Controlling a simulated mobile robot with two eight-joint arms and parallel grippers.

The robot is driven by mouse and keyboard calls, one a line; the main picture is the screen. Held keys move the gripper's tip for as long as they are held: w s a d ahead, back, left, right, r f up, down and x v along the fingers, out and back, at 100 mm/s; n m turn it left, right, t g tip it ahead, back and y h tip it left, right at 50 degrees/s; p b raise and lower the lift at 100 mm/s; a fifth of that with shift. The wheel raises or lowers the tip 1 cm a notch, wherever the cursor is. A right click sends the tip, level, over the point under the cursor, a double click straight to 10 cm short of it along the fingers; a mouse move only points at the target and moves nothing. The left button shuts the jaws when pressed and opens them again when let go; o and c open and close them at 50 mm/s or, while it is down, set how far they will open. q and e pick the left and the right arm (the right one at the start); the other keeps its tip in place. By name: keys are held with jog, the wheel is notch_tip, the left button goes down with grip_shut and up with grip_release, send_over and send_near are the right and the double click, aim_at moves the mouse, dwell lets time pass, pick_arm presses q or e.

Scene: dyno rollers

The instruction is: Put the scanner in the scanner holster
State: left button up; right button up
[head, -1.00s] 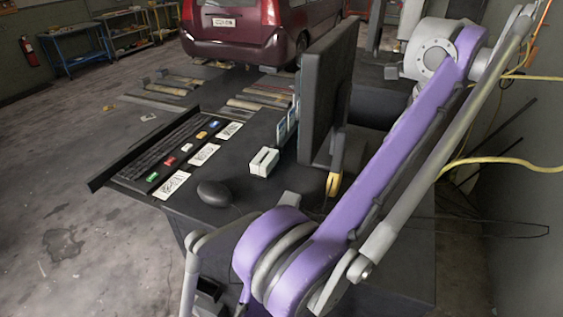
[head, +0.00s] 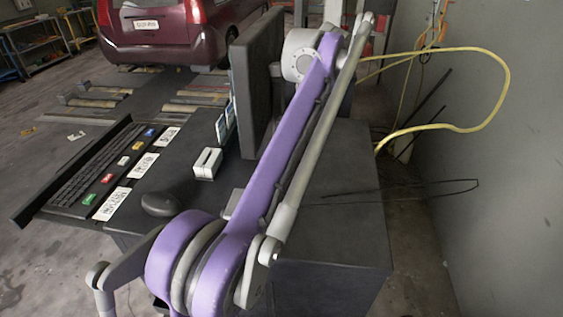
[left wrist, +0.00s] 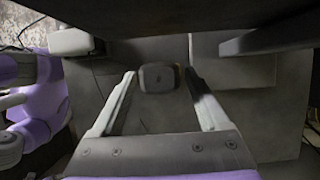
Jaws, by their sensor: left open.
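In the left wrist view my left gripper (left wrist: 160,88) is open. Its two pale fingers point at a dark grey rounded object with a bit of yellow at its right edge (left wrist: 158,77). This may be the scanner; it lies between the fingertips and no grip on it shows. In the head view my purple arm runs up past the monitor, and its gripper is hidden. No scanner can be made out there. A white slotted box (head: 207,163) stands on the desk; I cannot tell whether it is the holster. My right gripper does not show.
The dark desk (head: 185,185) carries a monitor (head: 257,80), a keyboard (head: 85,170), label cards (head: 143,165) and a black mouse (head: 160,204). A yellow hose (head: 440,125) hangs by the right wall. A maroon van (head: 150,30) stands behind.

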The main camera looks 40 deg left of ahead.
pick_arm(q)
jog(key=x, duration=0.3)
jog(key=shift+w+d, duration=0.1)
jog(key=shift+w, duration=0.1)
jog(key=shift+s+a+f, duration=0.15)
jog(key=shift+a+f, duration=0.05)
jog(key=shift+f, duration=0.1)
jog(key=c, duration=0.5)
grip_shut()
